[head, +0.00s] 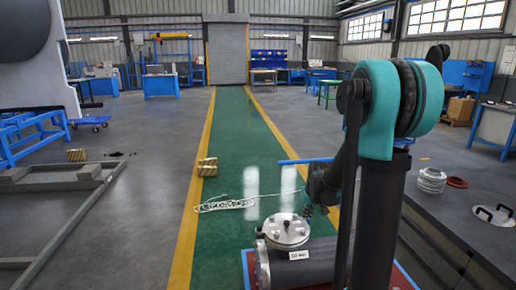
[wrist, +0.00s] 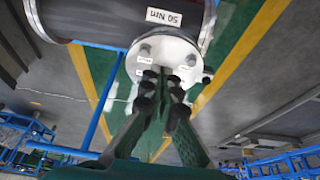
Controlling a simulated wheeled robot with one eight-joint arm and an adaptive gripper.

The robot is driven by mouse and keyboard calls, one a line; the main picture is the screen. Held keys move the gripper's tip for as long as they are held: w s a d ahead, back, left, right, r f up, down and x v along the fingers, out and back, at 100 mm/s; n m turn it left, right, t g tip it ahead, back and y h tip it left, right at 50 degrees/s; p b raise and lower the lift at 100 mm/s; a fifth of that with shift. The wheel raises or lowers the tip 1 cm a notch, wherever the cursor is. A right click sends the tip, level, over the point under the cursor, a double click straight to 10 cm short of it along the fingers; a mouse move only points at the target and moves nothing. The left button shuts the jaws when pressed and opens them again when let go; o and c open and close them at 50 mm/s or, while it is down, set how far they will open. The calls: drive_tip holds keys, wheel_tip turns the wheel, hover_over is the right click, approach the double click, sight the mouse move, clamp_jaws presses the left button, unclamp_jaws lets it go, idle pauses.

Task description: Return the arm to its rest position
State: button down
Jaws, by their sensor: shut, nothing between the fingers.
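My arm, with a teal upper joint and black links, stands at the right of the head view. My gripper (head: 308,211) is low beside the flanged shell (head: 300,272), near the right rear of its round flange cover (head: 285,230). The shell is a dark cylinder on its side with a "50 Nm" label. In the wrist view, the gripper (wrist: 167,88) is shut and empty, its dark fingertips overlapping the view of the pale flange (wrist: 180,50) with its bolts. I cannot tell whether the fingertips touch the flange. The shell body (wrist: 110,18) fills the upper left there.
A blue frame bar (head: 305,160) runs behind the gripper. At right is a grey bench (head: 470,215) with a stack of pale rings (head: 432,180) and a red ring (head: 457,182). A coiled white cord (head: 228,204) and a small striped block (head: 207,167) lie on the open floor.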

drive_tip(key=s+a+f+m, duration=0.1)
drive_tip(key=s, duration=2.4)
drive_tip(key=shift+a+f, duration=0.15)
drive_tip(key=shift+f, duration=0.05)
drive_tip(key=c, duration=2.2)
unclamp_jaws()
drive_tip(key=shift+w, duration=0.1)
